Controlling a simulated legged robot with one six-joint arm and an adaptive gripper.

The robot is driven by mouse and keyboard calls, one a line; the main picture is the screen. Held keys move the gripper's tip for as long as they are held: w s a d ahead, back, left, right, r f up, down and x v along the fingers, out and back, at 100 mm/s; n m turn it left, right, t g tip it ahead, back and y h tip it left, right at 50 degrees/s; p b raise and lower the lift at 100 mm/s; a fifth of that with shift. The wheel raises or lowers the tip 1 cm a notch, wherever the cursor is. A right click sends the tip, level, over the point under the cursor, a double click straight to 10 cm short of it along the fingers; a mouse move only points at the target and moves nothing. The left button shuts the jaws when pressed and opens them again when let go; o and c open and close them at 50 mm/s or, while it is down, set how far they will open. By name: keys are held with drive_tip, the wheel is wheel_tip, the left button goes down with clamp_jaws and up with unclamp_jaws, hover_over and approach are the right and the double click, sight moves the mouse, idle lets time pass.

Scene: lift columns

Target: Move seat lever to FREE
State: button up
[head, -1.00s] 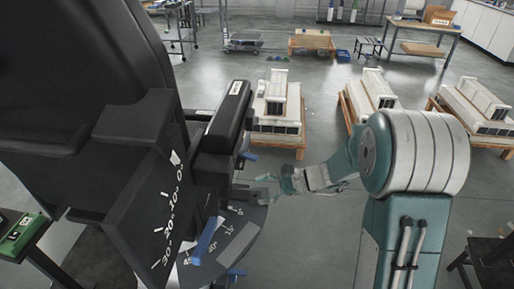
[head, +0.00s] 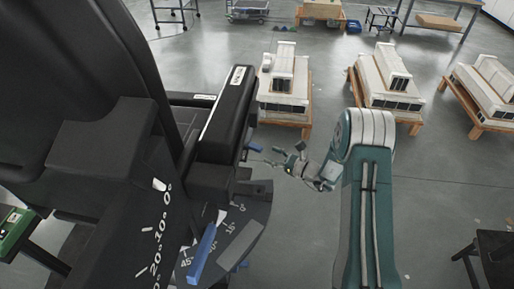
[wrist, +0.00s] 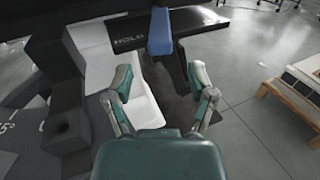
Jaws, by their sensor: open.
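The wrist view shows a blue lever (wrist: 160,33) just beyond my open fingers, beside a dark plate (wrist: 188,27) marked HOLD. The fingers of my gripper (wrist: 160,90) are spread to either side with nothing between them. In the head view the small blue lever (head: 253,147) is on the right side of the black seat (head: 222,125), and my gripper (head: 278,158) is just right of it, apart from it. I cannot read a FREE label in either view.
A longer blue lever (head: 203,252) stands nearer, by the angle-marked plate (head: 240,225). A black panel (head: 125,220) with degree marks is at the left. Pale stacked blocks on pallets (head: 285,85) stand behind.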

sight(257, 149)
drive_tip(key=x, duration=0.6)
clamp_jaws()
